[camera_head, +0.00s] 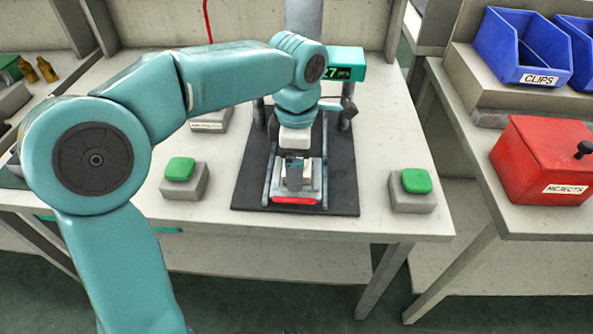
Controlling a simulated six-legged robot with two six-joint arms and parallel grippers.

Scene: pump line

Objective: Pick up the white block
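My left arm comes in from the left and reaches over the press station on the table. My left gripper (295,172) points down over the middle of the black mat (342,165). Its fingers are small and overlap a pale, whitish piece (312,180) between two rails, above a red strip (293,200). I cannot tell whether this piece is the white block or part of the fixture. I cannot tell whether the fingers are open or closed on anything. My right gripper is not in view.
Green buttons on grey boxes stand left (180,169) and right (416,181) of the mat. A teal display (345,64) is behind. On the right bench are a red REJECTS box (545,158) and a blue CLIPS bin (523,48).

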